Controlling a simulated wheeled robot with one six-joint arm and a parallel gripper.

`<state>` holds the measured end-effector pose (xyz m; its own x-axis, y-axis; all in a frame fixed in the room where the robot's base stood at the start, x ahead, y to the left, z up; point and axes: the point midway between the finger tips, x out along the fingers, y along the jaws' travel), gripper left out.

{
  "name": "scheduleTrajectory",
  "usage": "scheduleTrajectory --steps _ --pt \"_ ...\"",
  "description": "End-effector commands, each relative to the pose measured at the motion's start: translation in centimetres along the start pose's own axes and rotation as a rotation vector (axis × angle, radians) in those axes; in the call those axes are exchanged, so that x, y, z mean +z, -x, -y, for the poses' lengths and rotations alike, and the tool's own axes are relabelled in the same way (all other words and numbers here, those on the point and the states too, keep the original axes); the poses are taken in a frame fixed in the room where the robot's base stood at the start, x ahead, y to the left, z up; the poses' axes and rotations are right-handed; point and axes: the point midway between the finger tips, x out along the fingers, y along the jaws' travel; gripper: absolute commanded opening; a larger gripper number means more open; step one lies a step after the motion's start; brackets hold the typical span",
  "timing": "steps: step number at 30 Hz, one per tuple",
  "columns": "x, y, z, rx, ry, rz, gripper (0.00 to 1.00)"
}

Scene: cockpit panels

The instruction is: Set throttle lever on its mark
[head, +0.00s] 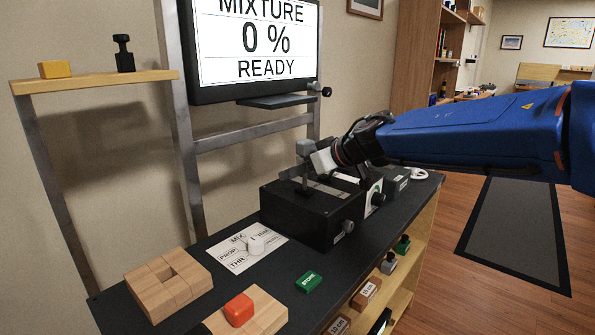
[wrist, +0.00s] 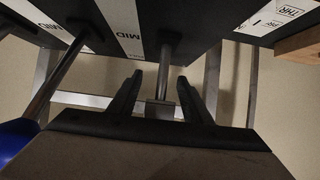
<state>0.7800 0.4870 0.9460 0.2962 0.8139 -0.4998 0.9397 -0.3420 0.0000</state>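A black lever box (head: 300,215) stands on the dark bench top. A grey-knobbed lever (head: 304,148) rises from it at the near-left side. My gripper (head: 322,161) is at this lever, reaching in from the right. In the wrist view my gripper's two dark fingers (wrist: 160,90) are apart, with the lever's stem (wrist: 168,70) and grey knob (wrist: 160,108) between them. A gap shows on the left side; contact on the right cannot be told. Another lever (wrist: 60,70) stands to the left. "MID" labels (wrist: 127,25) mark the box. Which lever is the throttle is not readable.
A screen (head: 255,45) reads "MIXTURE 0 % READY". Wooden blocks (head: 165,285) and a green block (head: 309,281) lie at the near end. A metal frame (head: 190,150) stands behind.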

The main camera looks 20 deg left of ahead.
Motion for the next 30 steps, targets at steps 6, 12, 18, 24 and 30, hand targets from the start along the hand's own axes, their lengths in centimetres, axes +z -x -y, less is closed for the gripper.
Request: scheduleTrajectory --steps 6,12,18,24,30 --pt "0.0 0.2 0.0 0.000 0.000 0.000 0.45" --pt "0.0 2.5 0.0 0.001 0.000 -0.001 0.45" --pt "-0.1 6.5 -0.1 0.003 0.000 -0.003 0.45" --pt "0.0 10.4 -0.1 0.002 0.001 -0.002 0.45" --pt "0.0 14.1 -0.1 0.002 0.000 -0.001 0.45"
